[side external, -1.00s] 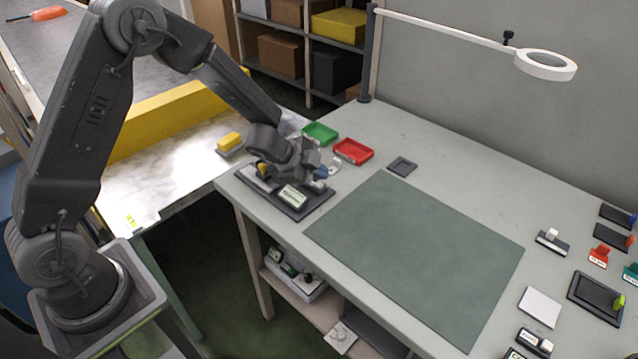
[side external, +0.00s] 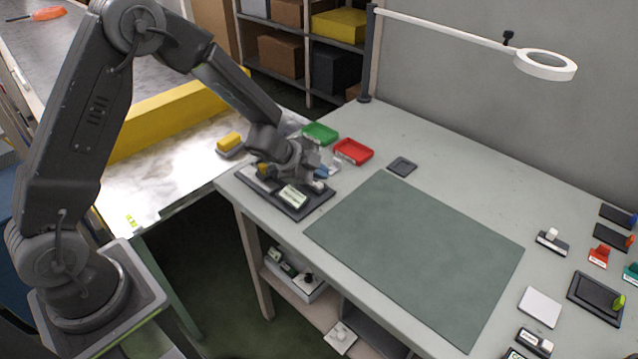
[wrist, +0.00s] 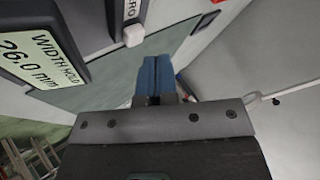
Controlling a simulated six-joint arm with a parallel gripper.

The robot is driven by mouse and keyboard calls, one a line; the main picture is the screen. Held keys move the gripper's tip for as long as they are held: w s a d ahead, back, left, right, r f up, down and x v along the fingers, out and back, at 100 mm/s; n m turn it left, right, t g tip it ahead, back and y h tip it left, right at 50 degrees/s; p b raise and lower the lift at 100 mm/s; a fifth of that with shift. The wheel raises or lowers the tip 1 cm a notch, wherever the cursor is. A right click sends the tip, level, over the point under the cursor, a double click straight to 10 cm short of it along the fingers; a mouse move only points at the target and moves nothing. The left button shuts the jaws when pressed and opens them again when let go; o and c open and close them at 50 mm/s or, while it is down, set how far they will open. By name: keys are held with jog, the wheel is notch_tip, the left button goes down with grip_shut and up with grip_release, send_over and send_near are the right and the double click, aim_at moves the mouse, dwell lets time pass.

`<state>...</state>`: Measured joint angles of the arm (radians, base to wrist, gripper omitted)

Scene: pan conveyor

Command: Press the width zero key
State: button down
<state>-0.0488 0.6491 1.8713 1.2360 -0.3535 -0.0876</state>
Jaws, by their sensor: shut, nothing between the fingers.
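The width gauge (side external: 266,186) is a dark flat unit at the near left corner of the bench. Its pale display (side external: 293,196) also shows in the wrist view (wrist: 38,55), reading "WIDTH HOLD 26.0 mm". A small white key (wrist: 133,36) sits beside a label ending in "RO"; it shows in the side view (side external: 318,187) at the gauge's right end. My gripper (side external: 322,172) is over that end, its blue fingertips (wrist: 152,66) shut and empty. In the wrist view the tips appear just below the key, apart from it; their height over it is unclear.
Green (side external: 320,133) and red (side external: 352,151) trays stand behind my gripper. A small dark pad (side external: 402,166) and a large green mat (side external: 415,255) lie to the right. Labelled blocks and dark holders stand at the far right. The mat is clear.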

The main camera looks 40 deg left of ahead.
aim_at(318, 185)
jog(key=shift+f, duration=0.1)
jog(key=shift+f, duration=0.35)
jog(key=shift+f, duration=0.5)
dwell(1.1)
jog(key=shift+r, duration=0.9)
jog(key=shift+r, duration=0.1)
jog(key=shift+r, duration=2.45)
